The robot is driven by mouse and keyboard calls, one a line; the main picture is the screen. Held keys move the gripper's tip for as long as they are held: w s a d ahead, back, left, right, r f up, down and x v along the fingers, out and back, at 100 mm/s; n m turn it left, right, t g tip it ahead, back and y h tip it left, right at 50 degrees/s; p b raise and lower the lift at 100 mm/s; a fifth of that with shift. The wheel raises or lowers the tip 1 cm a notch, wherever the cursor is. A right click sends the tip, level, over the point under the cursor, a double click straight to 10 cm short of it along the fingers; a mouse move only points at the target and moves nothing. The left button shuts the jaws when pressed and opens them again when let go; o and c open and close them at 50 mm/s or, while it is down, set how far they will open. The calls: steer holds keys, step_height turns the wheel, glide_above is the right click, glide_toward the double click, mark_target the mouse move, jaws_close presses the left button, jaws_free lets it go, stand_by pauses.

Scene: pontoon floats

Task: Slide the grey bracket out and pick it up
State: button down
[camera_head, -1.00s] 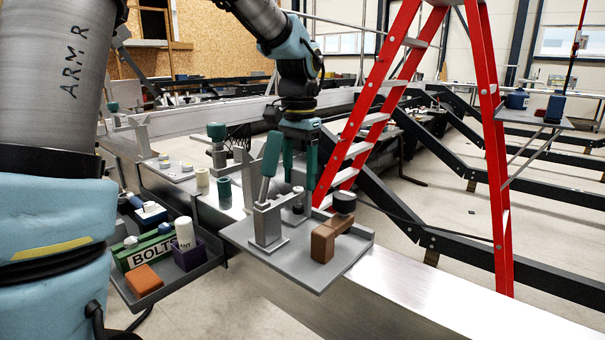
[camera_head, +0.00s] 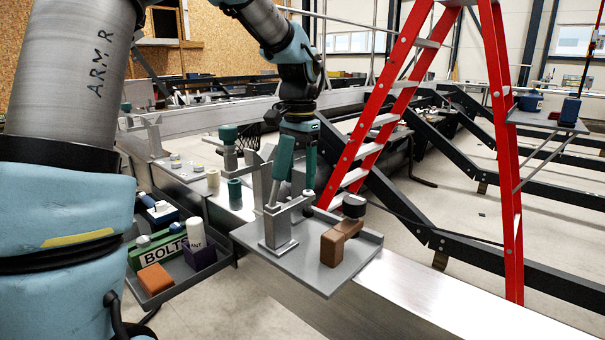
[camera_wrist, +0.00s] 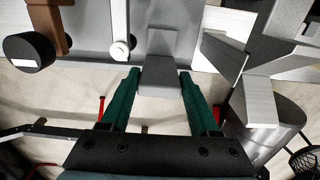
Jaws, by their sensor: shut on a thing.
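In the wrist view, my gripper (camera_wrist: 160,76) has its two green fingers shut on the grey bracket (camera_wrist: 159,80), a flat grey piece with a narrower part running over the grey plate (camera_wrist: 90,52). In the head view, my gripper's fingers (camera_head: 304,160) point down at the far side of this plate (camera_head: 310,272), partly behind a green-handled toggle clamp (camera_head: 279,228). The clamp and its handle largely hide the held bracket there. I cannot tell whether the bracket still rests on the plate.
A brown block clamp with a black knob (camera_head: 338,245) stands on the plate, with its black knob also in the wrist view (camera_wrist: 29,52). A white-tipped pin (camera_wrist: 120,50) is close to the bracket. A parts tray (camera_head: 205,271) lies left; a red ladder (camera_head: 500,150) stands right.

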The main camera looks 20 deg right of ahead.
steer(key=shift+w+a, duration=0.1)
steer(key=shift+w, duration=0.1)
steer(key=shift+c, duration=0.2)
jaws_free()
